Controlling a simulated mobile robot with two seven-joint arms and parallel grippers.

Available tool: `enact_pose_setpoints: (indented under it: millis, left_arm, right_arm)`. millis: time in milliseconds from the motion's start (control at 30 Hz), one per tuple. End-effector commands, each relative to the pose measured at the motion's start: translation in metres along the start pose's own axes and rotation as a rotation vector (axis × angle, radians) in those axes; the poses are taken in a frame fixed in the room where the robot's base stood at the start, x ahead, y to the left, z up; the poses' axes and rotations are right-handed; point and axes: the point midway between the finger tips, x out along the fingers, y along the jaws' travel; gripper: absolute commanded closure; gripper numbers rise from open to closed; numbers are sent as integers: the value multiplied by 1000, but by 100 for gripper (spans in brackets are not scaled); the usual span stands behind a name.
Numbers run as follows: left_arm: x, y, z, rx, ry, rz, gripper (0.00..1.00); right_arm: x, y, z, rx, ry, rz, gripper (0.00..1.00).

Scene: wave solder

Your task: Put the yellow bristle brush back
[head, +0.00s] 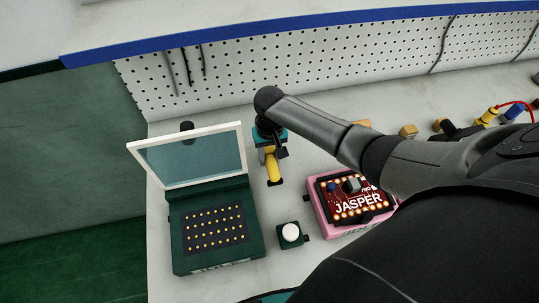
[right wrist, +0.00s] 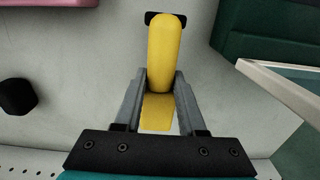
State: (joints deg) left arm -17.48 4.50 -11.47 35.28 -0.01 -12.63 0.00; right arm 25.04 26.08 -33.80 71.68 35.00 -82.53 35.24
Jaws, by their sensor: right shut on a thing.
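The yellow bristle brush (right wrist: 166,55) is between the two grey fingers of my right gripper (right wrist: 161,82) in the right wrist view. The fingers are shut on it, and a small dark piece shows at its far end. In the head view, the brush (head: 273,167) shows below my right gripper (head: 269,150), over the grey bench between the green fixture and the pink tray. Whether the brush touches the bench is hard to tell. My left gripper is out of view.
A green fixture (head: 242,262) with a raised clear lid (head: 192,153) stands at left. A white button on a green box (head: 290,233) is in front. A pink tray (head: 322,217) holds a red board (head: 358,207). A pegboard (head: 330,65) runs behind.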

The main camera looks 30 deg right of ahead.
Motion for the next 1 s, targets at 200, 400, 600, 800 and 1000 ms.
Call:
enact_pose_setpoints:
  millis: [200,400,600,800,1000]
  left_arm:
    - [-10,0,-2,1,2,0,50]
    - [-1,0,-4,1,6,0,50]
    - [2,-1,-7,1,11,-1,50]
    - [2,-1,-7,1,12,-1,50]
    - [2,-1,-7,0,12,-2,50]
  right_arm:
    - [-2,0,2,1,-2,3,100]
    - [16,0,0,0,-1,1,100]
    - [24,0,0,0,0,2,100]
    - [24,0,0,-1,1,2,100]
    - [24,0,0,-1,0,2,100]
